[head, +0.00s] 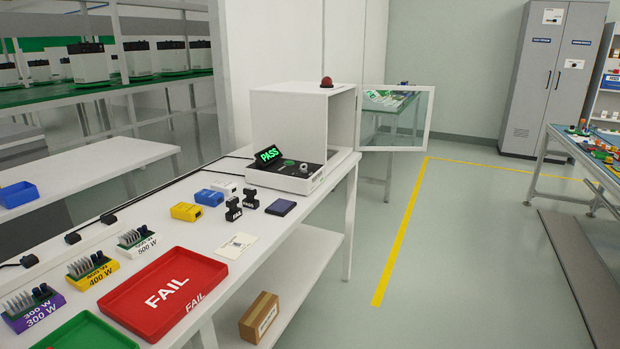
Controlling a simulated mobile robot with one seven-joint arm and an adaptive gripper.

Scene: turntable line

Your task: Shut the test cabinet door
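The test cabinet (288,122) is a white box near the far end of the white bench, with a red dome lamp (327,82) on top. Its door (428,120), a white frame with a clear pane, stands wide open to the right of the cabinet, out past the bench end. A tester base with a black panel (290,170) sits at the cabinet's foot, and a small display (268,154) there reads PASS in green. Whether anything is inside the cabinet is hard to tell. My gripper is not in view.
A red FAIL tray (190,262), part of a green tray (88,318), heat-sink modules (140,240) and small coloured blocks (187,212) are on the bench. A carton (260,318) sits on its lower shelf. Open floor (470,270) with a yellow line lies right; a cluttered table (560,140) stands beyond.

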